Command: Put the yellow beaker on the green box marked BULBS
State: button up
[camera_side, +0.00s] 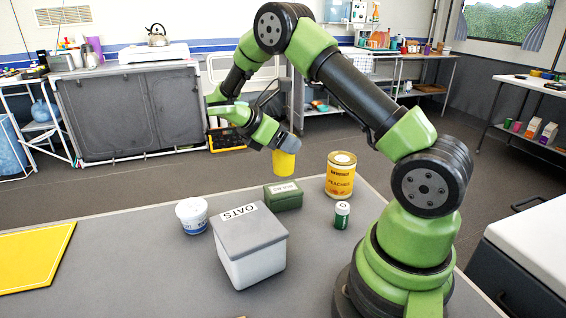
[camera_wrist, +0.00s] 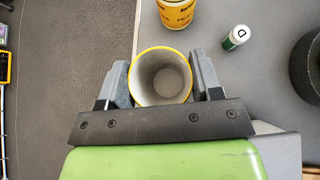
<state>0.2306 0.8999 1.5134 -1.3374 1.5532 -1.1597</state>
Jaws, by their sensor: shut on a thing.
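The yellow beaker (camera_side: 284,162) is held upright in the air by my gripper (camera_side: 287,143), above and behind the green box. The wrist view looks down into the open top of the beaker (camera_wrist: 160,78), with one grey finger of my gripper (camera_wrist: 162,85) on each side of it. The green box (camera_side: 284,196) with a white label on its lid stands near the far edge of the grey table; its label is too small to read surely. The box is not visible in the wrist view. The beaker is apart from the box.
A PEACHES can (camera_side: 340,176) stands right of the green box, with a small green-and-white jar (camera_side: 342,215) in front. A white tub (camera_side: 192,215) and a white OATS bin (camera_side: 250,250) with grey lid stand left and front. A yellow board (camera_side: 35,255) lies far left.

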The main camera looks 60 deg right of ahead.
aim_at(274, 153)
jog(key=shift+f, duration=2.25)
jog(key=o, duration=1)
jog(key=shift+f, duration=0.1)
